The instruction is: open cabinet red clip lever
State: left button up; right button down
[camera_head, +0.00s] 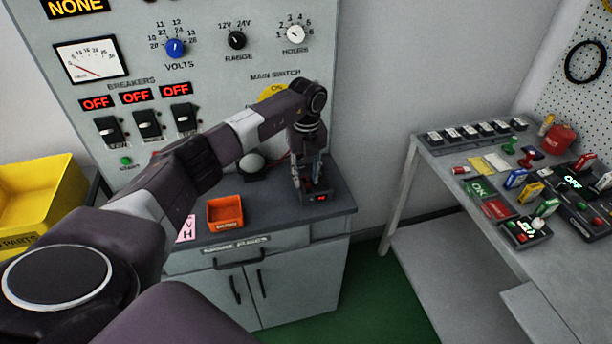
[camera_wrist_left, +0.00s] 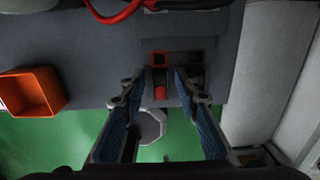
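A small dark clip device (camera_head: 322,196) sits on the grey cabinet top (camera_head: 345,203) near its right end, with a little red light on its front. In the left wrist view its red lever (camera_wrist_left: 160,92) shows between my fingers, with a red-framed square (camera_wrist_left: 160,58) just beyond it. My left gripper (camera_head: 309,181) points down over the device. In the left wrist view the gripper (camera_wrist_left: 160,75) is open, a finger on each side of the red lever, with gaps visible. Whether a finger touches the device is unclear. My right gripper is not in view.
An orange bin (camera_head: 225,213) stands left of the device on the cabinet top. A grey panel with dials and breaker switches (camera_head: 146,124) rises behind. A red cable (camera_wrist_left: 118,16) lies near the device. A yellow parts bin (camera_head: 38,195) is far left; a cluttered bench (camera_head: 440,160) is right.

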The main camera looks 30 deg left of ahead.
aim_at(306, 182)
pick_arm(q)
notch_tip(306, 182, up, 12)
dwell(0.5)
jog(key=shift+s+d, duration=0.1)
